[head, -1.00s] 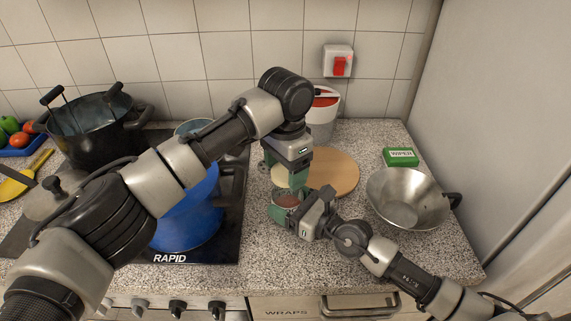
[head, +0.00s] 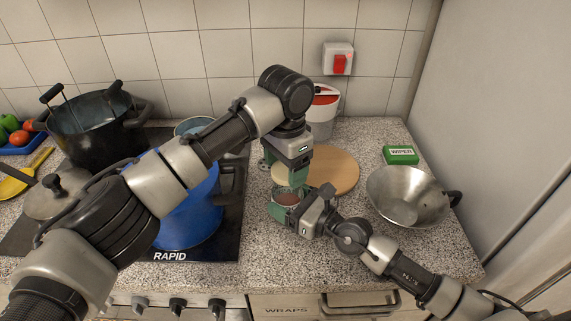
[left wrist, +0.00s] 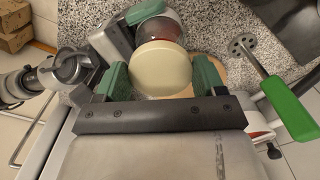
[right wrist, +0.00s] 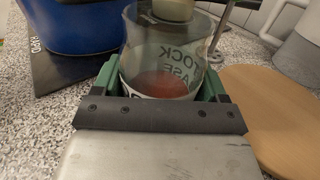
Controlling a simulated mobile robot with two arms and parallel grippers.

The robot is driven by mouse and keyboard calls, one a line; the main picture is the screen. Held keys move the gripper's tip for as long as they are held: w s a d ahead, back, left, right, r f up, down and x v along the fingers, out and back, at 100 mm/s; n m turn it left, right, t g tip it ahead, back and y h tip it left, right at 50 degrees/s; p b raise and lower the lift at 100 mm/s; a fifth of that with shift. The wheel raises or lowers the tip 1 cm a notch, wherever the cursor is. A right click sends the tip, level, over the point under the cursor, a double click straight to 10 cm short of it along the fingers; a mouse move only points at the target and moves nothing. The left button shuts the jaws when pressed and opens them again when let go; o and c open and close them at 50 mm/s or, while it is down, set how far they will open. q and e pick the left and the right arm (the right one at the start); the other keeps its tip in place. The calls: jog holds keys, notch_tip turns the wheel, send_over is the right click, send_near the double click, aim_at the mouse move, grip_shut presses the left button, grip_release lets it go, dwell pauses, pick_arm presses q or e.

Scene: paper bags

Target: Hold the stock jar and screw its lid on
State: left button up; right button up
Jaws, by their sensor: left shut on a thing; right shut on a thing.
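The glass stock jar (right wrist: 160,62) has dark lettering and reddish-brown contents. My right gripper (head: 290,203) is shut around it from the side, and the jar stands upright; it also shows in the head view (head: 286,197). The round cream lid (left wrist: 160,68) is shut between the green fingers of my left gripper (left wrist: 160,78). In the left wrist view the lid is nearer than the jar and covers part of it. In the right wrist view the lid (right wrist: 172,9) shows at the jar's top; whether they touch is unclear.
A round wooden board (head: 335,170) lies behind the grippers. A metal bowl (head: 408,197) stands right and a blue pot (head: 190,215) left, on the hob. A red-topped white tub (head: 321,118) is behind. A green-handled tool (left wrist: 283,103) shows in the left wrist view.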

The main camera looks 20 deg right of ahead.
aim_at(287, 199)
pick_arm(q)
jog(key=shift+f, duration=1.25)
jog(key=o, duration=1)
jog(key=shift+c, duration=0.2)
jog(key=shift+w+d+f, duration=0.1)
jog(key=shift+d, duration=0.15)
jog(key=shift+c, duration=0.4)
